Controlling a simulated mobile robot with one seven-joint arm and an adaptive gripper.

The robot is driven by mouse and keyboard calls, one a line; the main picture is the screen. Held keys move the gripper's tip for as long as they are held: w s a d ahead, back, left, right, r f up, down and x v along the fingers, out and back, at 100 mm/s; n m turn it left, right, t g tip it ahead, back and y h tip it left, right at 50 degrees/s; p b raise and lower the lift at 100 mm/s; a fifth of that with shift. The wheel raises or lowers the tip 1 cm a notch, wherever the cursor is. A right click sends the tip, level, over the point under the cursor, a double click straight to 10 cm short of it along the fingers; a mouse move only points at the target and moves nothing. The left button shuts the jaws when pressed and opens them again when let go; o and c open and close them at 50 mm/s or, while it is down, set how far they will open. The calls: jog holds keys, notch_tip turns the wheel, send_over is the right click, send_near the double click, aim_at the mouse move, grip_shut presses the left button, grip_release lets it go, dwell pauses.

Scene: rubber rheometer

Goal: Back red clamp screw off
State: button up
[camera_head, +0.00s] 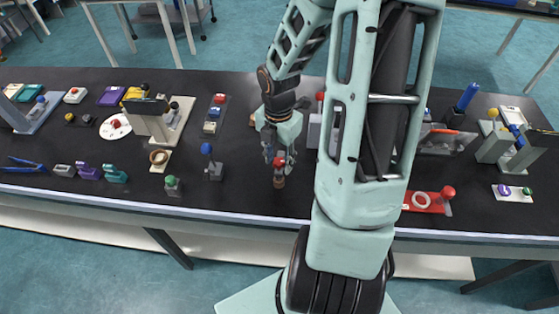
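A red knob (279,162), which looks like the red clamp screw, sits on a small dark post near the front edge of the black bench. My gripper (279,156) points down right at this knob, and its fingers come down around or just behind it. The view is too small to tell whether the fingers touch the knob or are closed on it. The lower part of the post shows below the knob. My own arm covers part of the bench to the right of the gripper.
A blue-knobbed post (207,150) and a green-knobbed block (172,183) stand left of the gripper. A red plate (424,202) with a red knob lies to the right, beyond my arm. The bench front just left of the gripper is clear.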

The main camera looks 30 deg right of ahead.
jog(key=m, duration=0.4)
jog(key=shift+b, duration=0.3)
jog(key=m+b, duration=0.1)
jog(key=m, duration=0.4)
jog(key=m+b, duration=0.1)
jog(key=m, duration=0.3)
jog(key=shift+w+f, duration=0.1)
jog(key=m+b, duration=0.1)
jog(key=m, duration=0.4)
jog(key=shift+b, duration=0.35)
jog(key=shift+c, duration=0.3)
